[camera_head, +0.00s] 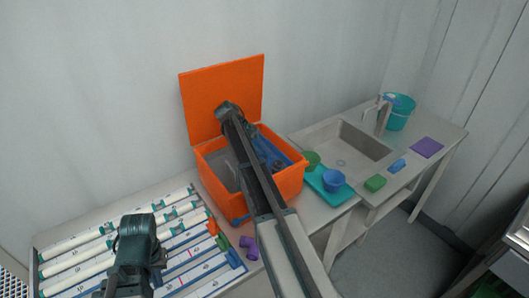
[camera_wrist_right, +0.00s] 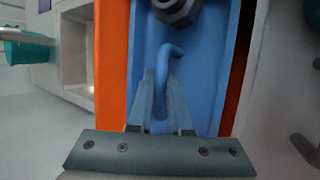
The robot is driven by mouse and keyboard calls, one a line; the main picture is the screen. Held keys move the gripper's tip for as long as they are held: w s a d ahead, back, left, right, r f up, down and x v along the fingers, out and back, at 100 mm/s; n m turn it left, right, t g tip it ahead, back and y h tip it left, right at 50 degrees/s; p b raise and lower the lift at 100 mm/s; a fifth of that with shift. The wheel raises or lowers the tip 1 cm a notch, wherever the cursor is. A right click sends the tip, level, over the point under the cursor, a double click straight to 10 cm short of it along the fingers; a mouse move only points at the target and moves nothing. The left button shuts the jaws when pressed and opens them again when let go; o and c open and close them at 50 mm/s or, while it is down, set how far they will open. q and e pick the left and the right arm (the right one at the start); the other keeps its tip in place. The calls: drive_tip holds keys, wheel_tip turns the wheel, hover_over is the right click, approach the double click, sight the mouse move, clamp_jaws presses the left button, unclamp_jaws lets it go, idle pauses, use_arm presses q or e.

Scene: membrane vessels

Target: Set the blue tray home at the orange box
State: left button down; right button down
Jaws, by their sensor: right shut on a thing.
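The orange box (camera_head: 222,197) stands on the bench with its lid (camera_head: 225,90) raised. The blue tray (camera_head: 268,152) shows inside its opening, partly covered by my right arm. In the right wrist view the blue tray (camera_wrist_right: 205,75) fills the middle, with a grey hex-shaped part (camera_wrist_right: 177,8) in it and the box's orange wall (camera_wrist_right: 112,65) to its left. My right gripper (camera_wrist_right: 161,88) is shut on the tray's blue handle. I cannot tell whether the tray rests on anything. My left gripper (camera_head: 150,262) is at the lower left, away from the box; its fingers are unclear.
A rack of white labelled tubes (camera_head: 75,243) lies left of the box, with purple pieces (camera_head: 249,247) nearby.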

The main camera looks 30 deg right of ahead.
use_arm(q)
drive_tip(key=shift+f, duration=0.15)
use_arm(e)
drive_tip(key=shift+f, duration=0.2)
idle(0.4)
drive_tip(key=c, duration=0.8)
unclamp_jaws()
drive_tip(key=shift+o, duration=0.2)
drive_tip(key=shift+r, duration=0.15)
